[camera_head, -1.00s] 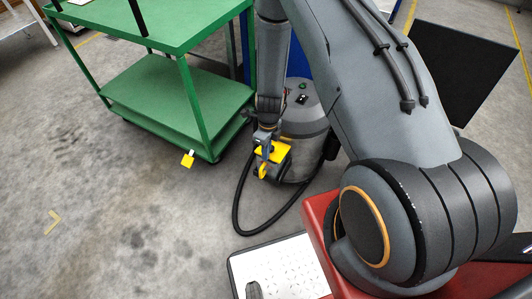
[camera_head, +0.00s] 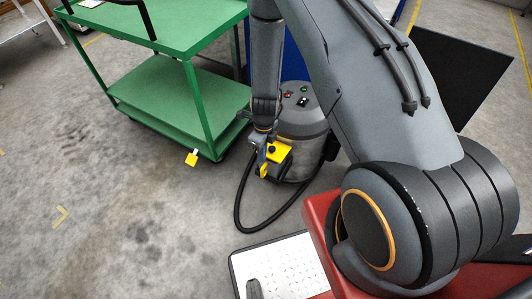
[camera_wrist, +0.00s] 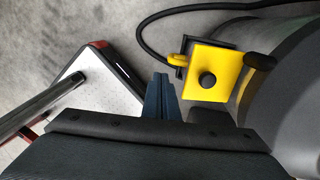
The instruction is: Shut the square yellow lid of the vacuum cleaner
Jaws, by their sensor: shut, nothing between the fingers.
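The vacuum cleaner (camera_head: 303,122) is a grey drum on the floor behind my arm. Its square yellow lid (camera_head: 281,154) is at the drum's front left, by a dark box. In the wrist view the lid (camera_wrist: 225,68) faces the camera, with a black knob (camera_wrist: 207,81) on it and a yellow tab (camera_wrist: 178,62) at its left. Dark box edges show past the lid's upper left; I cannot tell whether it is fully seated. My gripper (camera_head: 262,160) is shut and empty. In the wrist view its fingertips (camera_wrist: 161,78) are left of the lid, apart from it in the picture.
A black hose (camera_head: 240,200) loops on the floor left of the vacuum. A white perforated plate (camera_head: 285,268) is in front.

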